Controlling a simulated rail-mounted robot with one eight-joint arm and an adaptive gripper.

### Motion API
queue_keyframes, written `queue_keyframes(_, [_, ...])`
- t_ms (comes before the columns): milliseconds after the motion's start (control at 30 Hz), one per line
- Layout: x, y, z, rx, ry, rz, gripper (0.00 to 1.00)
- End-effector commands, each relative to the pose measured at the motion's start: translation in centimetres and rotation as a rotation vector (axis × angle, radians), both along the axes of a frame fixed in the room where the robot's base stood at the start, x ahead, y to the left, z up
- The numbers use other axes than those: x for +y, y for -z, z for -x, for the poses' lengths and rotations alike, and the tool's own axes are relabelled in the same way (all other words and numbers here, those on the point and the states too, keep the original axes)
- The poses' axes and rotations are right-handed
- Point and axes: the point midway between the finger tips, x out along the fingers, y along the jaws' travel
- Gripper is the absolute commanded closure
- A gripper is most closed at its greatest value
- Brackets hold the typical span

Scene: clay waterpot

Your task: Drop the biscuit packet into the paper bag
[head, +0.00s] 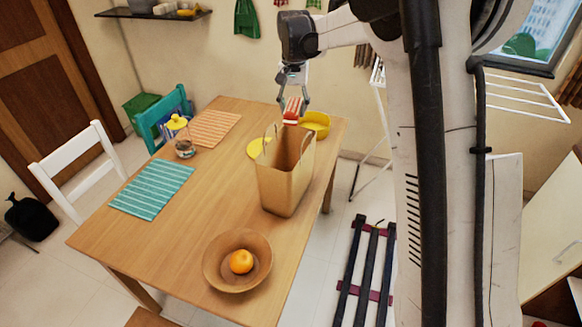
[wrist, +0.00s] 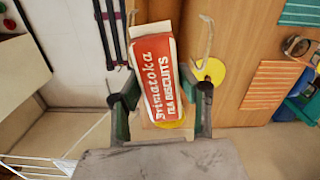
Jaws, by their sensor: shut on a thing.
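My gripper (head: 293,105) is shut on the red and white biscuit packet (head: 292,112) and holds it above the table, at the far side of the paper bag's opening in the head view. In the wrist view the packet (wrist: 157,75) sits between the two fingers of my gripper (wrist: 161,100), its lettering facing the camera. The brown paper bag (head: 283,190) stands upright and open on the table, with thin handles. Whether the packet is directly over the opening is hard to tell.
The wooden table (head: 215,200) also holds a wooden bowl (head: 225,278) with an orange (head: 241,262), a yellow bowl (head: 318,122), a yellow disc (head: 257,148), a jar (head: 183,146) and two striped mats. A white drying rack stands behind the table's right side.

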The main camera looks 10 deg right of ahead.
Motion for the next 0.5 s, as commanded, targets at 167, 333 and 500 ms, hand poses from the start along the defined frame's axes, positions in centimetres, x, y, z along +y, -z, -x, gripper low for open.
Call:
queue_keyframes(167, [0.0, 1.4, 0.0, 0.0, 0.0, 0.0, 0.95])
queue_keyframes(333, [0.0, 3.3, 0.0, 0.0, -0.001, 0.0, 0.95])
queue_keyframes(500, [0.0, 5.0, 0.0, 0.0, -0.001, 0.0, 0.95])
